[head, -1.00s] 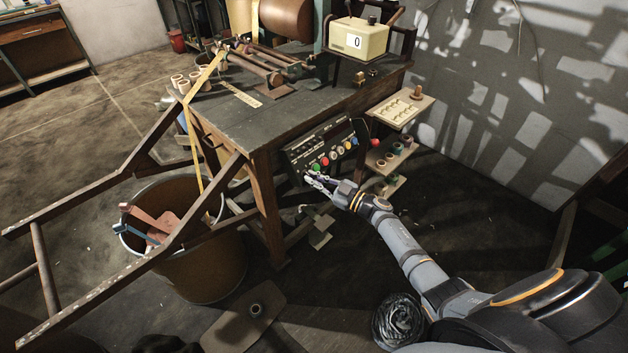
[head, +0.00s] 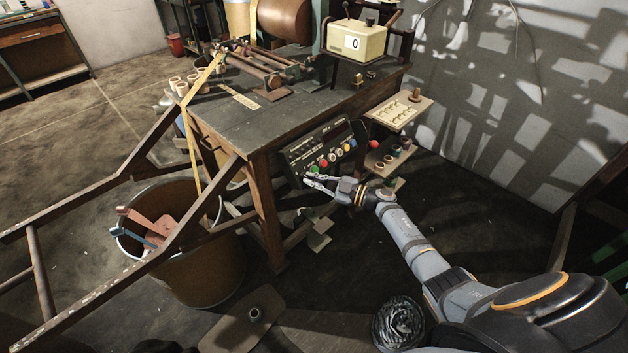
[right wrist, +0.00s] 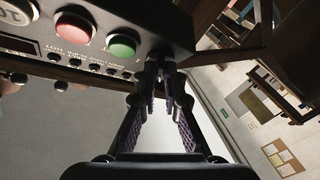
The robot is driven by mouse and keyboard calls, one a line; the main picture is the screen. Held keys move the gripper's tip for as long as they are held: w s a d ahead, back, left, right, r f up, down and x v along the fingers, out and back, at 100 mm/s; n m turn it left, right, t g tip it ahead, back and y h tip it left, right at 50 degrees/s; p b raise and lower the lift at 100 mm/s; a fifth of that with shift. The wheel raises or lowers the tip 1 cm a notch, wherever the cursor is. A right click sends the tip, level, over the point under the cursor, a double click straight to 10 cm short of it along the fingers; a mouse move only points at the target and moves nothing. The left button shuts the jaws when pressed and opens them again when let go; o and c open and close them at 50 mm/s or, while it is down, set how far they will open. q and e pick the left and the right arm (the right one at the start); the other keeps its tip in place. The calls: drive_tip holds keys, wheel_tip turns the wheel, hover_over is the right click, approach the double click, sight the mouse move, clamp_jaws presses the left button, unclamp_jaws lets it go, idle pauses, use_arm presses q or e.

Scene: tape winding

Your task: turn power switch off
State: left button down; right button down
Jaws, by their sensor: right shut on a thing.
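A black control panel (head: 305,153) hangs under the front edge of the workbench, with a row of coloured buttons, a green button (head: 314,168) at its left end and a red button (head: 323,163) beside it. My right gripper (head: 306,178) is at the panel's lower left corner, just below the green button. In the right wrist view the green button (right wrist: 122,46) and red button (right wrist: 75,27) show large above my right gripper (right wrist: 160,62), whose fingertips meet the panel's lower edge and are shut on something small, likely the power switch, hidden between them. My left gripper is not in view.
The workbench (head: 235,118) stands above the panel. A barrel (head: 205,270) and a wooden frame (head: 130,165) are at the left. Small shelves (head: 400,108) with pegs stand right of the panel.

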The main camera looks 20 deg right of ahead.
drive_tip(key=c, duration=1.5)
unclamp_jaws()
drive_tip(key=shift+o, duration=0.2)
drive_tip(key=v, duration=1.2)
